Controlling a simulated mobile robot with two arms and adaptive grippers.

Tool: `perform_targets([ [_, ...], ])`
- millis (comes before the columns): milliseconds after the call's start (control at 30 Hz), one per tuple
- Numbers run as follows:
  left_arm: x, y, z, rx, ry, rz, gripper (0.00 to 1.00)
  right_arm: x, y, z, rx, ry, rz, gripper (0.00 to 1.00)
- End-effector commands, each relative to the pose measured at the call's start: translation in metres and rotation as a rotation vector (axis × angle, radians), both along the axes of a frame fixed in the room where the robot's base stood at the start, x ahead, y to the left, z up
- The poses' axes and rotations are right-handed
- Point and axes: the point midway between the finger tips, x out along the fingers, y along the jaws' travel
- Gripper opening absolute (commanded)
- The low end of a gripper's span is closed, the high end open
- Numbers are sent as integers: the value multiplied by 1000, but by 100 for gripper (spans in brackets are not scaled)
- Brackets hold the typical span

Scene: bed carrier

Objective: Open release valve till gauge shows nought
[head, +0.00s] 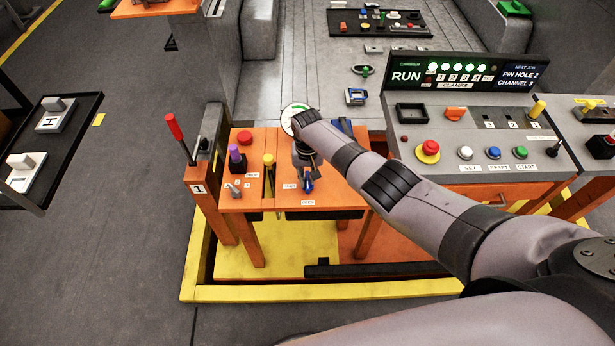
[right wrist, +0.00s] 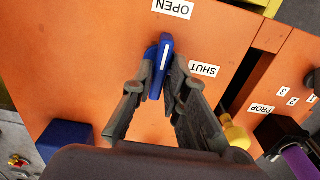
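The blue valve handle (head: 308,186) stands on the orange bench top (head: 236,200), between the labels SHUT and OPEN. In the right wrist view the blue handle (right wrist: 163,62) has its far end toward the OPEN label (right wrist: 172,8); the SHUT label (right wrist: 204,70) is beside it. My right gripper (head: 306,176) is over the handle. In the wrist view its fingers (right wrist: 163,70) lie against both sides of the handle, closed on it. The round white gauge (head: 292,110), with some green, is partly hidden behind my right arm; its needle cannot be read. My left gripper is not in view.
A yellow-topped lever (head: 268,160), a purple knob (head: 234,154) and a red button (head: 244,138) stand left on the bench. A red-handled lever (head: 175,128) rises beyond its left edge. A control console (head: 480,120) reading RUN stands at right.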

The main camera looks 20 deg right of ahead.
Motion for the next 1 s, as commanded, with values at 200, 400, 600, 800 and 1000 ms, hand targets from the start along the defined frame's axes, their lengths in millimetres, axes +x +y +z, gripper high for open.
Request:
perform_targets([
  [200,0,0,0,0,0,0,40,-1,0,-1,0,3,2,31],
  [400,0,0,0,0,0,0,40,-2,0,-1,0,4,2,31],
  [600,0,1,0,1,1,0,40,-2,0,3,0,5,2,31],
  [800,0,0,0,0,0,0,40,-1,0,24,0,1,4,31],
  [1000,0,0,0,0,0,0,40,-1,0,65,1,0,4,31],
])
